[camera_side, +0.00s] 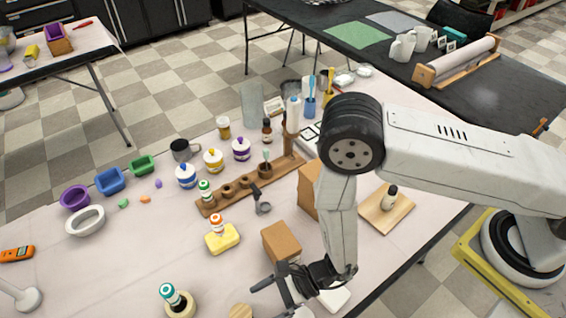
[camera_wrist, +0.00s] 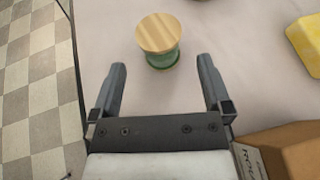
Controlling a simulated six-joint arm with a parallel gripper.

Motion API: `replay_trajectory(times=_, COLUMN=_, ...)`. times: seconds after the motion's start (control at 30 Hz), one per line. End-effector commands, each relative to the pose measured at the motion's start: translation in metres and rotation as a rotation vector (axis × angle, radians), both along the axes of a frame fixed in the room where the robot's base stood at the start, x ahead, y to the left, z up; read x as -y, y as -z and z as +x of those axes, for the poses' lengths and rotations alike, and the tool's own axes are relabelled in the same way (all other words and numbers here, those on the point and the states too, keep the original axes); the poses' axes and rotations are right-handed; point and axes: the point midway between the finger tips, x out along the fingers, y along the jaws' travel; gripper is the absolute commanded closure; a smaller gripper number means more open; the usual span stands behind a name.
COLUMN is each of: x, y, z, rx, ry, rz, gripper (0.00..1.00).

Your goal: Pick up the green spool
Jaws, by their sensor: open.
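The green spool (camera_wrist: 162,57) stands upright on the table in the wrist view, with a round light-wood top and a green body. It is just beyond the fingertips and roughly centred between them. My gripper (camera_wrist: 162,66) is open, with nothing between its fingers. In the side view my gripper (camera_side: 268,299) hangs low at the bottom of the picture. A wooden disc that looks like the spool's top (camera_side: 240,311) is cut off by the bottom edge there, left of the gripper; its green body is hidden.
A brown box (camera_wrist: 278,155) is close to the right finger, and a yellow block (camera_wrist: 304,45) lies farther right. The table edge runs along the left. In the side view, a teal-capped bottle (camera_side: 170,293) stands in a cream ring, left of the disc.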

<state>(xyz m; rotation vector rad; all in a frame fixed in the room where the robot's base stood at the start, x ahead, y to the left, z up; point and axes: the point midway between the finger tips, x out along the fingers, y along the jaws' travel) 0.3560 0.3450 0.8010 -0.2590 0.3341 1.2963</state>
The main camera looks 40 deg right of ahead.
Motion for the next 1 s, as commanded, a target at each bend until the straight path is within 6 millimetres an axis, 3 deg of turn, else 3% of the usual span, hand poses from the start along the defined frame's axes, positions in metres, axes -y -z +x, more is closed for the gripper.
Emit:
replay_trajectory(times=0.47, x=-0.014, y=0.006, z=0.003, rx=-0.001, ry=-0.001, rz=0.000, gripper=0.01)
replay_trajectory(times=1.0, x=-0.054, y=0.025, z=0.013, rx=-0.001, ry=-0.001, rz=0.000, gripper=0.01)
